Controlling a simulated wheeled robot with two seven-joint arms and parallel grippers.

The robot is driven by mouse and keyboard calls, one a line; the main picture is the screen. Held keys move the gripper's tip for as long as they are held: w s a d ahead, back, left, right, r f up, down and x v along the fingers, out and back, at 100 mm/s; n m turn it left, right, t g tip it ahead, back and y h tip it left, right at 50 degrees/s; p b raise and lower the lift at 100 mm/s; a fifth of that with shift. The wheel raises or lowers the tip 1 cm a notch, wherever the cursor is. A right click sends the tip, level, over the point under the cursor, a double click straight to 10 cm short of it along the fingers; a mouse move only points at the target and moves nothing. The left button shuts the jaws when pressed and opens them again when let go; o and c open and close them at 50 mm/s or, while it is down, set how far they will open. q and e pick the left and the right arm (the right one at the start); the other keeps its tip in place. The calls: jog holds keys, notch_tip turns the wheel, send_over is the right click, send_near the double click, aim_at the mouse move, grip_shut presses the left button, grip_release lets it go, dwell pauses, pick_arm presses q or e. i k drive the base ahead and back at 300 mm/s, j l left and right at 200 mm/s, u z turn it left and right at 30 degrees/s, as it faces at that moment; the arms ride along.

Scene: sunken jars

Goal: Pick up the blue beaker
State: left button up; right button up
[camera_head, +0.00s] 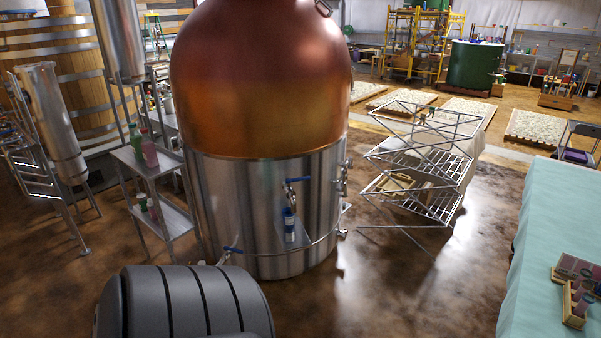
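I cannot make out a blue beaker for certain. A small blue bottle-like vessel (289,225) stands upright on a little ledge at the front of the large copper-topped steel tank (262,210), below a tap with a blue handle (297,180). It is too small to tell whether it is a beaker. Neither of my grippers shows in the head view.
A turquoise-covered table (545,230) at the right holds a wooden tray (577,312) with small pinkish and dark items. A metal shelf stand (160,190) with green and pink bottles is left of the tank. A folding wire rack (425,165) stands right. Brown floor lies clear between rack and table.

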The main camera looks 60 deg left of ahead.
aim_at(288, 218)
jog(key=k+j+u, duration=0.15)
jog(key=j, duration=0.15)
jog(key=k+j+u, duration=0.2)
jog(key=j, duration=0.15)
jog(key=j+u, duration=0.15)
jog(key=j, duration=0.2)
jog(key=u, duration=1.25)
